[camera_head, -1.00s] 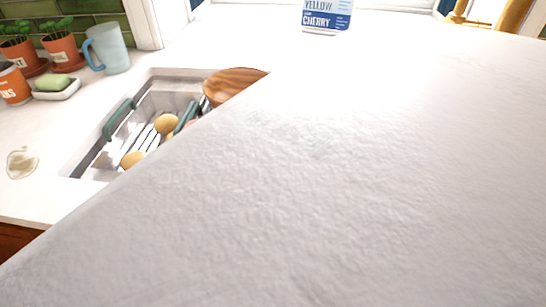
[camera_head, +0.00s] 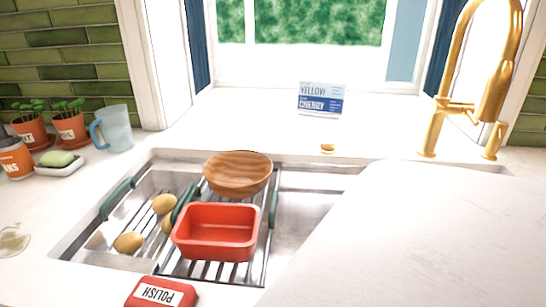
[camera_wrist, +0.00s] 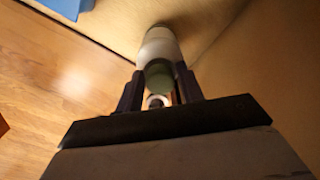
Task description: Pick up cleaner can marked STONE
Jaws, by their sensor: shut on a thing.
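In the wrist view my gripper (camera_wrist: 160,84) is shut on a pale can (camera_wrist: 157,46), with one dark finger on each side of it. The can has a whitish body and a grey-green end facing the camera. No lettering on it can be read, so the word STONE does not show. The far end of the can is close to a tan wooden surface; whether they touch I cannot tell. My gripper and the can are not in the head view.
Wood-plank flooring (camera_wrist: 50,85) and a blue object (camera_wrist: 68,6) show in the wrist view. The head view shows a sink rack with a red tub (camera_head: 216,250) and wooden bowl (camera_head: 238,175), a POLISH block (camera_head: 160,293), and a gold faucet (camera_head: 440,125).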

